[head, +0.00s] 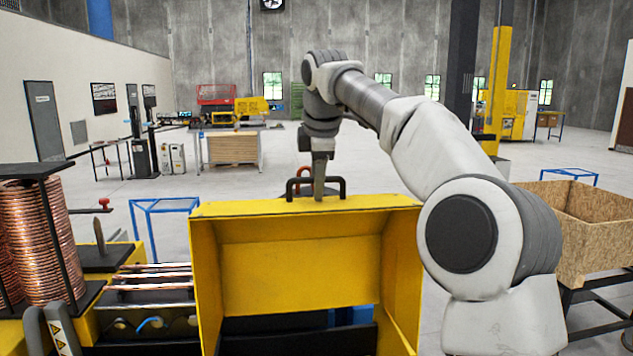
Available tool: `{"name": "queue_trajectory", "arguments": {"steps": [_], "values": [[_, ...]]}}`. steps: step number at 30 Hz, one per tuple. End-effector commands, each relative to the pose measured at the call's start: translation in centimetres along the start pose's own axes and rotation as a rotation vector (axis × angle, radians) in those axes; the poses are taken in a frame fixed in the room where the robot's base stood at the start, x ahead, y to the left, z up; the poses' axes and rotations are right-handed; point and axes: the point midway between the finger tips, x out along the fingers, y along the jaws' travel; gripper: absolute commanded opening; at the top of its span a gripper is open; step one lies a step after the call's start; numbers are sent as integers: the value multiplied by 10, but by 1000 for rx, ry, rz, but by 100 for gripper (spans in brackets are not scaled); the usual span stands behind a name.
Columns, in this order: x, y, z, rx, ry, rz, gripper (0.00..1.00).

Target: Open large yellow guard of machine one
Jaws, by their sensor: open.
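The large yellow guard (300,274) of the machine fills the lower middle of the head view. It stands raised, with its hollow inner side and both side walls facing me. A dark handle (340,187) sits on its top edge. My gripper (318,184) points down at the handle, with a finger in front of its middle. The jaws are open; the far finger is hidden, and I cannot tell if they touch the handle. Below the guard, a dark opening with blue parts (352,315) shows.
Copper coils (40,235) stand on the left, beside copper tubes (150,278) on the machine bed. A wooden crate (590,215) on a dark stand is at the right. Blue frames (165,206) stand on the floor behind. The floor farther back is largely open.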

Motion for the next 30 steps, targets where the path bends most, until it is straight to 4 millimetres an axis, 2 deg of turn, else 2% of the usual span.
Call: {"name": "queue_trajectory", "arguments": {"steps": [9,13,18,30], "values": [[-52,1,-2,-1,4,9,46],[-64,1,-2,0,3,8,46],[-72,0,-2,-2,3,7,46],[-74,-2,-4,4,-2,11,46]]}}
